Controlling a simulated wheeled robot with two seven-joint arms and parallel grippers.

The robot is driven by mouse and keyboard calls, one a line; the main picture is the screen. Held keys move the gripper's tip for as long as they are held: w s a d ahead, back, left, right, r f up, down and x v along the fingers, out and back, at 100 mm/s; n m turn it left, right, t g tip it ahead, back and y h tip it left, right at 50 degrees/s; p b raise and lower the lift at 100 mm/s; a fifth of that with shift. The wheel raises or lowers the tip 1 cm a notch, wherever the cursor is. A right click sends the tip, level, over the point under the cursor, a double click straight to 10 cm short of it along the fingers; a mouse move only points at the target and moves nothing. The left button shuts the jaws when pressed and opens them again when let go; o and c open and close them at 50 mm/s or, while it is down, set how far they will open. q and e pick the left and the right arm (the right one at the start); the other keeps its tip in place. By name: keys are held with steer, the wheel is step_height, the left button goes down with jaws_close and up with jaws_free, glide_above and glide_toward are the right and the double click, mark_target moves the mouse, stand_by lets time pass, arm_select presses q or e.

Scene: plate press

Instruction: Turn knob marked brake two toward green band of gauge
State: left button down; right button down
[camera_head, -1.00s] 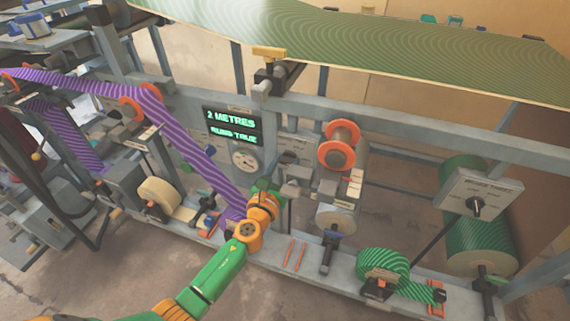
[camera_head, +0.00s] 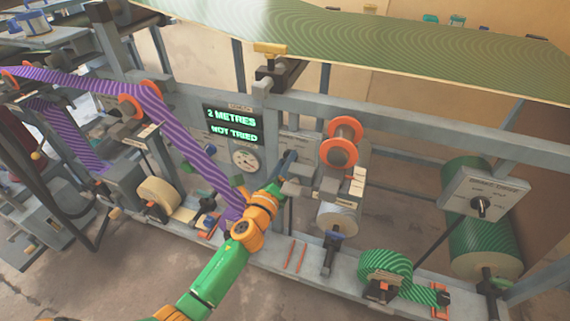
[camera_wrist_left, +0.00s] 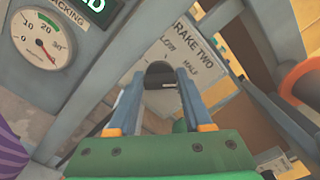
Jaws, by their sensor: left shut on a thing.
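The plate lettered BRAKE TWO (camera_wrist_left: 205,42), with LOW and HALF marks, fills the middle of the left wrist view. In the head view the plate (camera_head: 298,143) is small, behind my left gripper (camera_head: 287,162). The dark knob (camera_wrist_left: 159,69) sits between the fingertips of my left gripper (camera_wrist_left: 162,82), which is shut on it. The knob's pointer direction is hard to make out. The round white tracking gauge (camera_wrist_left: 40,38) has green markings near 20 and a red needle at lower right. It also shows in the head view (camera_head: 245,160). My right gripper is out of view.
A dark screen (camera_head: 232,125) above the gauge reads 2 METRES, NOT TRIED. Another knob plate (camera_head: 485,195) stands at the right. Orange-flanged rollers (camera_head: 340,150) are right of my left gripper. The purple striped web (camera_head: 185,140) runs down on its left.

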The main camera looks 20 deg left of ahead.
arm_select(q)
steer(key=n, duration=1.3)
steer(key=shift+f, duration=0.35)
steer(key=shift+n, duration=0.4)
steer(key=shift+c, duration=1.6)
jaws_free()
steer(key=shift+s, duration=0.1)
steer(key=s, duration=0.7)
steer(key=shift+a+p, duration=0.15)
steer(key=shift+p, duration=0.3)
